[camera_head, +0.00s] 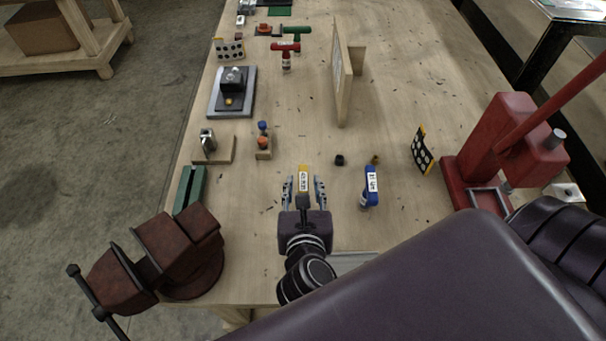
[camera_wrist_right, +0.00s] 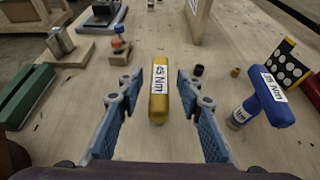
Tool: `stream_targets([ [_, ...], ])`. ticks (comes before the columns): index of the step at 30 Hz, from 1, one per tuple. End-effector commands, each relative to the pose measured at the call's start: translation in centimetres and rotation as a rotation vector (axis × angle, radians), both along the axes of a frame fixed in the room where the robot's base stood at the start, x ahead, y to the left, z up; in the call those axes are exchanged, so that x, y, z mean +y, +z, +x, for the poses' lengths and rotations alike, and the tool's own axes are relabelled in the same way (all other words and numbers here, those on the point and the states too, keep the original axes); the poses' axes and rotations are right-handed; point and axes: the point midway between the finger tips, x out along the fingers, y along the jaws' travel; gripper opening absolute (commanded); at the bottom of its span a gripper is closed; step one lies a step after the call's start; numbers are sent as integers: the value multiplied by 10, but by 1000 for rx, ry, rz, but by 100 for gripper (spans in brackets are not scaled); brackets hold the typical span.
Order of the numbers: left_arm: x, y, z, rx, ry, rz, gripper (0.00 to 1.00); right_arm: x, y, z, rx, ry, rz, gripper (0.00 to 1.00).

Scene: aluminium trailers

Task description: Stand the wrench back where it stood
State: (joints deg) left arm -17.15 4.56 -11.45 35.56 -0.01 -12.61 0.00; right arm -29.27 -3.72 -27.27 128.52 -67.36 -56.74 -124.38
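The yellow torque wrench (camera_head: 304,172) has a bar handle with a white "Nm" label and also shows in the right wrist view (camera_wrist_right: 159,100). My right gripper (camera_head: 304,184) is open around it; in the wrist view its two blue-padded fingers (camera_wrist_right: 158,112) stand left and right of the handle with a gap on each side. The wrench's lower part is hidden beneath its handle, so I cannot tell what it rests on. A blue T-handle wrench (camera_head: 371,180) stands upright to the right, also in the wrist view (camera_wrist_right: 266,93). My left gripper is not in view.
A red-brown vise (camera_head: 175,250) is at the left front edge and a red press (camera_head: 500,150) at the right. A small black ring (camera_head: 339,160) and a brass piece (camera_head: 375,160) lie beyond the blue wrench.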

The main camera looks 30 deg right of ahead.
Motion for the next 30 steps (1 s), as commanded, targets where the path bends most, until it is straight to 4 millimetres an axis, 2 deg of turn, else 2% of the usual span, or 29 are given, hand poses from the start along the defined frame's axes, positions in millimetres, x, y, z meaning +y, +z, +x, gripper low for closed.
stream_targets([
  [4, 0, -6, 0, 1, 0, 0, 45, 12, 9, -25, 2, -1, 4, 34],
  [10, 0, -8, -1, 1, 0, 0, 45, 21, 19, -42, 0, 0, 1, 34],
  [30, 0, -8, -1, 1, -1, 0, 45, 22, 21, -45, 0, 0, 1, 34],
])
